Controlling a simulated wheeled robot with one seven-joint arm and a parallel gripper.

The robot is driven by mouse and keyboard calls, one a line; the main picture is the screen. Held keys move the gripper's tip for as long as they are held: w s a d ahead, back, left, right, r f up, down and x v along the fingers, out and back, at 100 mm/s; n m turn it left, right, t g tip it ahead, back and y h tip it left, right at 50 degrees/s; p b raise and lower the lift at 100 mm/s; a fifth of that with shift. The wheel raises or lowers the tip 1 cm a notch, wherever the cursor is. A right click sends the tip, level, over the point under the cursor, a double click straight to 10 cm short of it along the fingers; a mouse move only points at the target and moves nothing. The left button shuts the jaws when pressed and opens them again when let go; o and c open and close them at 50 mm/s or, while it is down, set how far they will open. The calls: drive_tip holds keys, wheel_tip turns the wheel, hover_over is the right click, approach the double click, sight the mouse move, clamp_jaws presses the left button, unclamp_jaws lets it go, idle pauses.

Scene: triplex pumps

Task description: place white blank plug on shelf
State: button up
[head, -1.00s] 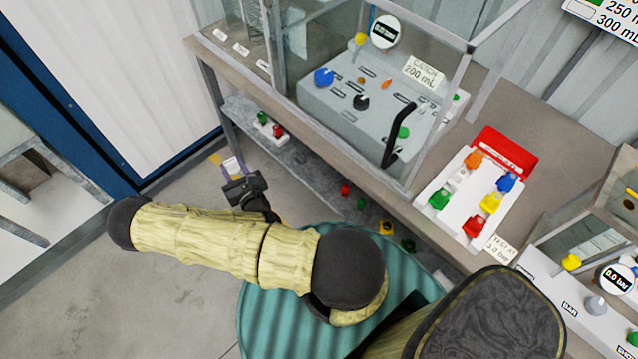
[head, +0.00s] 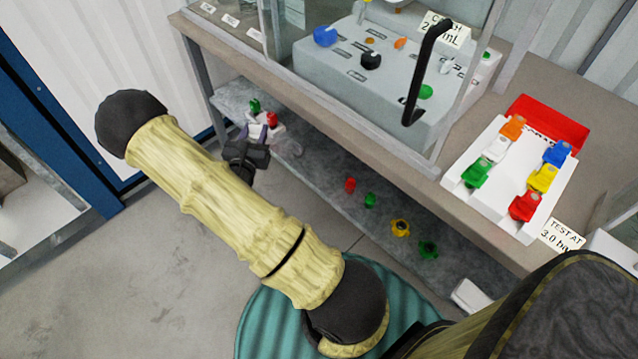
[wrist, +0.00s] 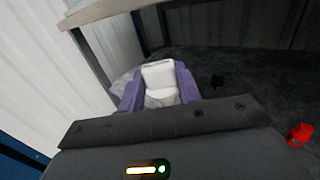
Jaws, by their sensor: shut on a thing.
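My gripper (head: 262,132) is shut on the white blank plug (wrist: 158,75), whose pale block shows between my purple fingers in the wrist view. In the head view my fingers reach to the left end of the grey lower shelf (head: 310,168) under the bench, and the plug is hard to tell apart from a white holder there. The holder carries a green plug (head: 254,106) and a red plug (head: 271,119), just beyond my fingertips. I cannot tell whether the white plug touches the shelf.
Several loose coloured plugs lie along the shelf, including a red one (head: 350,185) and a yellow one (head: 400,228). The bench top (head: 400,165) overhangs the shelf, with a leg (head: 205,85) left of my gripper. A white rack of coloured plugs (head: 497,205) stands on the bench.

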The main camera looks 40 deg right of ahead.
drive_tip(key=s+d+f+m+g+h+b, duration=0.2)
drive_tip(key=d+f+g+b, duration=0.3)
drive_tip(key=b, duration=0.7)
drive_tip(key=s+d+f+m+g+h+b, duration=0.2)
drive_tip(key=s+d+f+m+g+b, duration=0.2)
drive_tip(key=d+b, duration=0.5)
drive_tip(key=s+m+g+b, duration=0.1)
drive_tip(key=b, duration=0.2)
drive_tip(key=shift+d+f+m+g+h, duration=0.3)
drive_tip(key=shift+d+f+g, duration=0.1)
drive_tip(key=shift+f, duration=0.1)
wheel_tip(320, 180, down, 6)
drive_tip(key=b, duration=0.4)
drive_tip(key=shift+f, duration=0.1)
wheel_tip(320, 180, down, 4)
drive_tip(key=shift+r+b, duration=0.1)
drive_tip(key=shift+b, duration=1.15)
drive_tip(key=shift+r, duration=0.1)
